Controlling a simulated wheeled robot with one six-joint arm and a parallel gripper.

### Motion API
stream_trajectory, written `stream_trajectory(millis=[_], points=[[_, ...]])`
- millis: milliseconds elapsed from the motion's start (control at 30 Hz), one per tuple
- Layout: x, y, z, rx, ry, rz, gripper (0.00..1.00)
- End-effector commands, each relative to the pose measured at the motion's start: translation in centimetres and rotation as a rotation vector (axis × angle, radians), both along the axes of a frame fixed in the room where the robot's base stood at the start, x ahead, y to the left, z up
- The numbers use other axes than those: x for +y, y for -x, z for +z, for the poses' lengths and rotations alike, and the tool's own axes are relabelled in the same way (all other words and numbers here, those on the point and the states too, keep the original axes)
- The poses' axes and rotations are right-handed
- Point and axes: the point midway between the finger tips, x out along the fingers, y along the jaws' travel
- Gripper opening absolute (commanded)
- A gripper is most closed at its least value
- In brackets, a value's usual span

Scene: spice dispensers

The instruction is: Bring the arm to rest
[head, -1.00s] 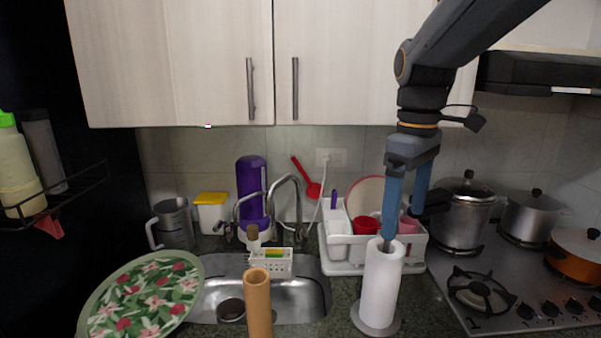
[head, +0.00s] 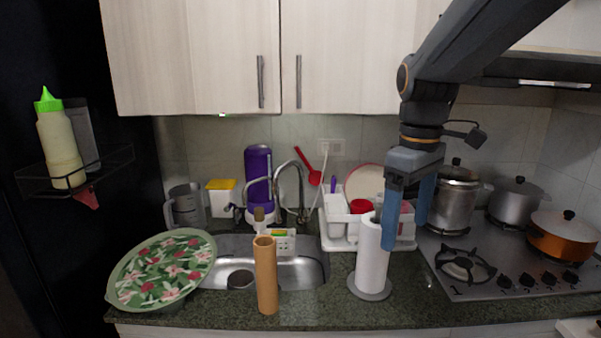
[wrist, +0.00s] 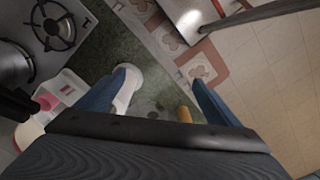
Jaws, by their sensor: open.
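My arm comes in from the upper right in the head view, and my gripper (head: 405,234) points down in front of the dish rack. Its two blue fingers are apart with nothing between them. The left finger overlaps the right side of the white paper roll (head: 371,260) in the picture; I cannot tell whether they touch. In the wrist view my gripper (wrist: 162,80) is open above the counter edge and floor. The paper roll (wrist: 128,88) shows by its left finger there, and the brown cardboard tube (wrist: 184,114) shows between the fingers.
The tube (head: 266,275) stands in front of the sink (head: 310,268). A floral plate (head: 162,270) lies left. The dish rack (head: 335,240) is behind my gripper; the stove (head: 480,285) with several pots is right. Upper cabinets (head: 370,60) and a hood (head: 530,82) hang above.

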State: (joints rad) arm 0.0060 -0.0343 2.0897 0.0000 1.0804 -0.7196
Motion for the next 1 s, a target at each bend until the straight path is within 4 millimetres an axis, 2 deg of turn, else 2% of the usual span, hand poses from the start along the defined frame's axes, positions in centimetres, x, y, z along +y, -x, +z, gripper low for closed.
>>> stream_trajectory(millis=[167, 367, 467, 600, 700, 800, 1000], points=[[0.0, 0.3, -3.9, -0.005, -0.001, -0.082, 0.86], [0.1, 1.1, -9.9, -0.018, -0.003, -0.22, 0.86], [0.2, 1.9, -14.0, -0.024, -0.005, -0.316, 0.86], [0.3, 3.7, -20.6, -0.04, -0.012, -0.486, 0.86], [0.3, 5.2, -24.5, -0.052, -0.018, -0.6, 0.86], [0.3, 6.1, -26.6, -0.061, -0.024, -0.673, 0.86], [0.3, 6.5, -28.3, -0.061, -0.026, -0.713, 0.86]])
